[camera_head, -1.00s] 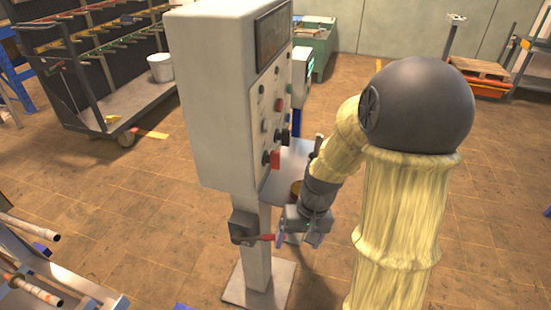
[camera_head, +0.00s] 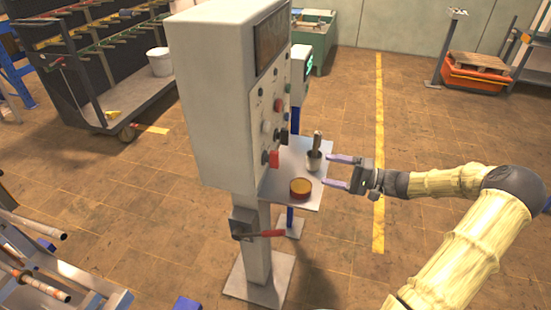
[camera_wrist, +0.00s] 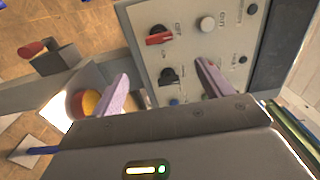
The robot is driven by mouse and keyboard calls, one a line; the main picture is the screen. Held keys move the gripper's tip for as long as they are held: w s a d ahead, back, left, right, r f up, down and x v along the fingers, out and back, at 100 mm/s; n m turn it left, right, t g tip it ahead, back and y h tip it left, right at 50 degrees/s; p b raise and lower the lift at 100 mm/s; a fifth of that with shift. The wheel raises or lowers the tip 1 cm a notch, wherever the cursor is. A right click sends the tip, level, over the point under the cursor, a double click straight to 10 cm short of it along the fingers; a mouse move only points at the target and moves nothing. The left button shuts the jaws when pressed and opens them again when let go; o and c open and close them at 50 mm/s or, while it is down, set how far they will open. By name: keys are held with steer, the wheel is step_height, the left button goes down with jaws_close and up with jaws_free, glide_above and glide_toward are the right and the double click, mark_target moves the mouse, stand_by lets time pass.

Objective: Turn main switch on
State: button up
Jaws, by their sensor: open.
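A tall pale control cabinet (camera_head: 215,100) stands on a post. Its panel carries a red rotary switch (camera_head: 273,158), also in the wrist view (camera_wrist: 160,37), with a black knob (camera_wrist: 168,75) near it. Below, a dark switch box (camera_head: 243,222) on the post has a red-handled lever (camera_head: 270,234) pointing right; the lever also shows in the wrist view (camera_wrist: 35,48). I cannot tell which one is the main switch. My gripper (camera_head: 330,170) is open and empty, right of the panel and above the lever, touching neither. Its two fingers (camera_wrist: 160,78) point towards the panel in the wrist view.
A small metal shelf (camera_head: 285,177) juts out below the panel, close to my fingers. It holds a round yellow-and-red container (camera_head: 300,188) and a pot with a brush-like handle (camera_head: 315,155). A rack with pipes (camera_head: 35,275) is at lower left.

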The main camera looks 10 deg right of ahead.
mark_target(275, 167)
steer(key=shift+a, duration=0.2)
steer(key=p+x, duration=0.5)
steer(key=x, duration=1.2)
steer(key=shift+w+a, duration=0.1)
steer(key=shift+f, duration=0.1)
steer(key=c, duration=1)
